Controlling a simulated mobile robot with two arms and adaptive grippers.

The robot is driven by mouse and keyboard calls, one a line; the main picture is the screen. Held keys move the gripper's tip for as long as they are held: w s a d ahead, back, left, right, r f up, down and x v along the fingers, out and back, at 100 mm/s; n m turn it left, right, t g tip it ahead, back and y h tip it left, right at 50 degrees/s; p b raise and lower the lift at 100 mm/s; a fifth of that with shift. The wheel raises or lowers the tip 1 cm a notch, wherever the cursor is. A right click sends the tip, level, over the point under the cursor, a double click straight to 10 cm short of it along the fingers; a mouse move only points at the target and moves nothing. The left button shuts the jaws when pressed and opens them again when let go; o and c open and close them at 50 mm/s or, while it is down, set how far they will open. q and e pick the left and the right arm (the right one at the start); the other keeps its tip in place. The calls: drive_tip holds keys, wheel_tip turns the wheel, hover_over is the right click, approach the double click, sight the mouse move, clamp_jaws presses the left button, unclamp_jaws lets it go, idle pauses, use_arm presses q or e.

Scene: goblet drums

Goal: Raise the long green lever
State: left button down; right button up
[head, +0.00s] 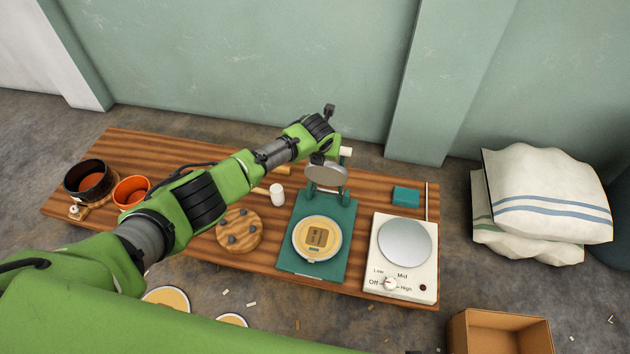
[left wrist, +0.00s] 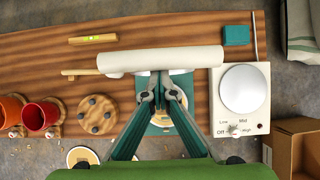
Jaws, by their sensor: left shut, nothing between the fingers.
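The press has a teal base (head: 298,262) with a round yellow disc (head: 303,240) holding a small brown block. Its grey round plate (head: 322,175) is swung up at the back, clear of the disc. The lever's pale cylindrical handle (head: 346,151) is up high, and my left gripper (head: 318,157) hides most of the lever's length in the head view. In the left wrist view the handle (left wrist: 160,60) lies crosswise just beyond my left fingertips (left wrist: 163,82). The fingers are shut with nothing between them; whether they touch the handle I cannot tell. My right gripper is not in view.
A white hot plate (head: 404,272) and teal block (head: 406,195) stand to the right of the press. A knobbed wooden disc (head: 240,231), white bottle (head: 277,194), orange cup (head: 131,191) and dark pot (head: 88,178) stand left. Sacks (head: 545,205) and a cardboard box (head: 500,330) are on the floor.

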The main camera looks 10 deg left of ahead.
use_arm(q)
drive_tip(key=shift+t, duration=0.4)
drive_tip(key=r, duration=0.1)
drive_tip(key=w+r, duration=0.2)
drive_tip(key=shift+w+r, duration=0.25)
drive_tip(key=shift+r, duration=0.15)
drive_tip(key=shift+s+r, duration=0.2)
drive_tip(key=shift+s, duration=0.05)
drive_tip(key=s+r, duration=0.6)
drive_tip(key=s, duration=0.2)
drive_tip(key=shift+g, duration=0.4)
drive_tip(key=shift+s, duration=0.1)
